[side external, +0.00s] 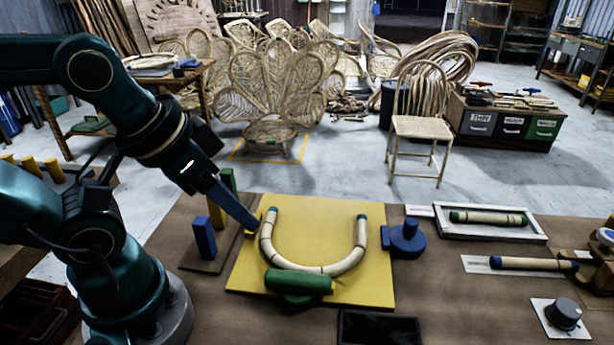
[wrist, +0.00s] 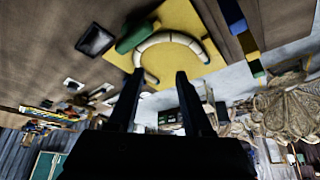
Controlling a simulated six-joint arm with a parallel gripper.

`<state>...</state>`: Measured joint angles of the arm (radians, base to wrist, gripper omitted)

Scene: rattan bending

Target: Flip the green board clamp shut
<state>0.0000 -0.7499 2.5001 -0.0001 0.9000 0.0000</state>
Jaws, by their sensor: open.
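The green board clamp (side external: 298,283) lies at the front edge of the yellow board (side external: 350,285), beside the bend of a U-shaped rattan piece (side external: 349,261). Its thick green bar shows; I cannot tell how its hinge stands. In the wrist view the clamp (wrist: 137,37) is at the upper left, beside the rattan curve (wrist: 172,38). My gripper (side external: 256,226) points down at the board's left side, near the rattan's left arm and away from the green clamp. In the wrist view my gripper (wrist: 157,79) has its fingers apart with nothing held between them.
Upright blue (side external: 204,238), yellow (side external: 217,212) and green (side external: 228,181) blocks stand left of the board. A blue clamp (side external: 405,239) sits at its right edge. A dark panel (side external: 380,328) lies in front. A framed tray (side external: 491,224) holds a rattan piece further right.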

